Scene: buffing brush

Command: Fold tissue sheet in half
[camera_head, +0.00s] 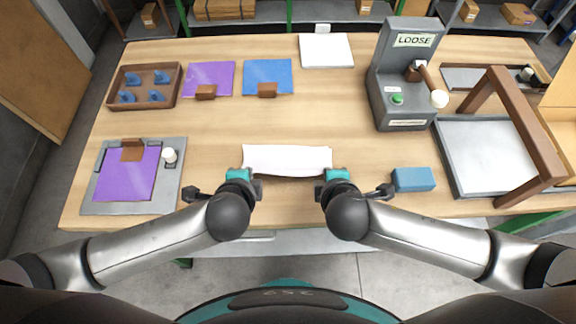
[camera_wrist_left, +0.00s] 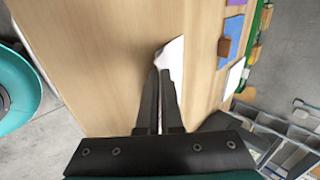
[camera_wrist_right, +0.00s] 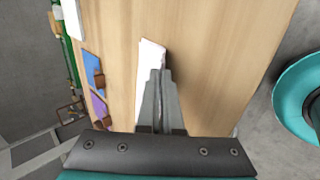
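The white tissue sheet (camera_head: 287,158) is a wide, shallow strip at the front middle of the table, its near edge sagging with a dark shadow beneath. My left gripper (camera_head: 243,175) is at its near left corner and my right gripper (camera_head: 332,175) at its near right corner. In the left wrist view the fingers (camera_wrist_left: 164,85) are nearly together, with the white sheet (camera_wrist_left: 173,58) at their tips. In the right wrist view the fingers (camera_wrist_right: 160,85) are also closed together against the sheet (camera_wrist_right: 150,62). The grippers partly hide the corners, and whether the layers touch cannot be told.
A grey board (camera_head: 90,203) with a purple sheet lies left. A blue block (camera_head: 413,179) lies right of my right gripper. The grey "LOOSE" stand (camera_head: 385,85) and a framed tray (camera_head: 470,170) stand right. Blue and purple sheets lie behind; the table between is clear.

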